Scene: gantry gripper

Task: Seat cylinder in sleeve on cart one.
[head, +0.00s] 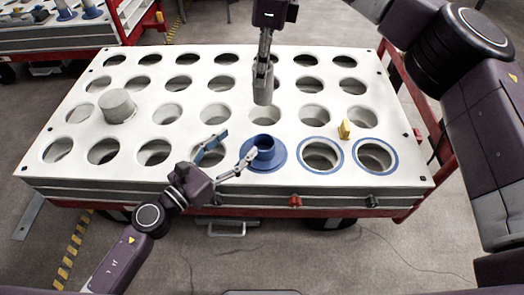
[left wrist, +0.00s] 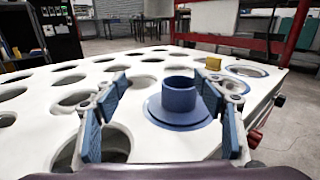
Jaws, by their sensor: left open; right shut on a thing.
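The blue sleeve (head: 264,152), a short upright tube on a round flange, sits over a front-row hole of the white-topped cart (head: 82,179). It also shows in the left wrist view (left wrist: 179,96). My left gripper (head: 237,146) is open, its blue-padded fingers spread on either side of the sleeve in the left wrist view, with no clear contact. My right gripper (head: 264,68) points down, shut on a grey cylinder (head: 264,93). The cylinder hangs upright behind the sleeve in the head view, apart from it. The gripper partly hides its upper end.
A wider grey cylinder (head: 117,106) stands in a hole at the left. A small yellow block (head: 345,129) stands on the top near two blue-ringed holes. Another cart (head: 75,37) stands at the upper left.

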